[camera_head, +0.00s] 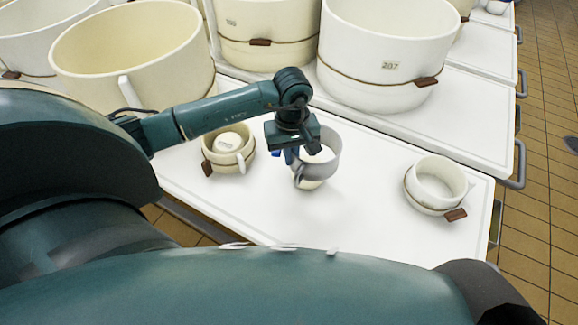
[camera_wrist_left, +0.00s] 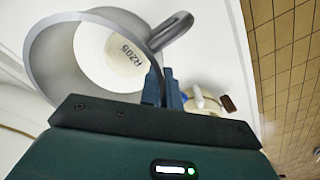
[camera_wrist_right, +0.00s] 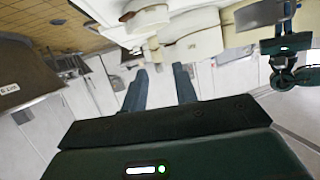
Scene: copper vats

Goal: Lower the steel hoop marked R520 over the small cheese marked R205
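My left gripper (camera_head: 294,157) is shut on the wall of a grey steel hoop (camera_head: 331,165) with a side handle; its fingers pinch the rim in the left wrist view (camera_wrist_left: 162,88). No R520 mark is readable on the hoop (camera_wrist_left: 52,62). The small white cheese (camera_head: 309,184) is on the white table; its lower part shows below the hoop. In the left wrist view the cheese marked R205 (camera_wrist_left: 112,62) shows through the ring, toward the handle side. I cannot tell how far down the hoop is. My right gripper (camera_wrist_right: 160,88) is open and empty, away from the table.
A cream mould with a strap and brown tag (camera_head: 228,160) stands left of the hoop, another white one (camera_head: 436,190) to the right. Bare white table (camera_head: 370,225) lies in front and right.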

